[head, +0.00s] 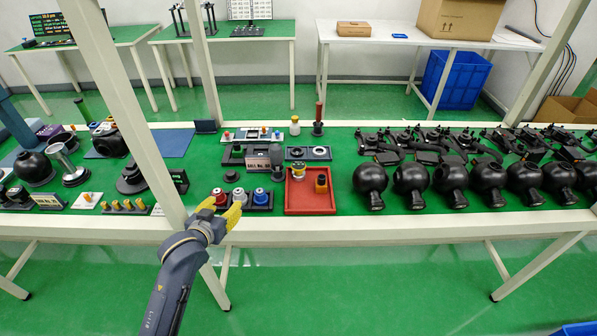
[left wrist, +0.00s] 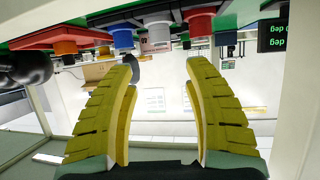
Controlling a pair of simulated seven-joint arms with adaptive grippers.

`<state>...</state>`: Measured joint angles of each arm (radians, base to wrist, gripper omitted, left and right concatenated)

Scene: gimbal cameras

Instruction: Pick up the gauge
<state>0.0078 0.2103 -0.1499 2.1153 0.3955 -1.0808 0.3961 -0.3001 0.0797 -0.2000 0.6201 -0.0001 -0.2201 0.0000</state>
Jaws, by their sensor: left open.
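No part is clearly marked as the gauge, and I cannot tell which one it is. A black holder in front of my left gripper carries a red-topped piece (head: 218,197), a white-topped piece (head: 239,195) and a blue-topped piece (head: 260,196). A red tray (head: 300,207) to their right holds an orange and black piece (head: 321,184). My left gripper (head: 221,208) is open and empty at the table's front edge, just short of the holder. In the left wrist view its yellow fingers (left wrist: 160,65) are spread, with the red (left wrist: 202,24) and blue (left wrist: 122,39) pieces beyond. My right gripper is not seen.
A white frame post (head: 140,125) stands close to my left arm. Several black round gimbal bodies (head: 411,180) line the table at right. A small black display (head: 180,181) stands left of the holder. The white front rail (head: 400,229) runs along the table edge.

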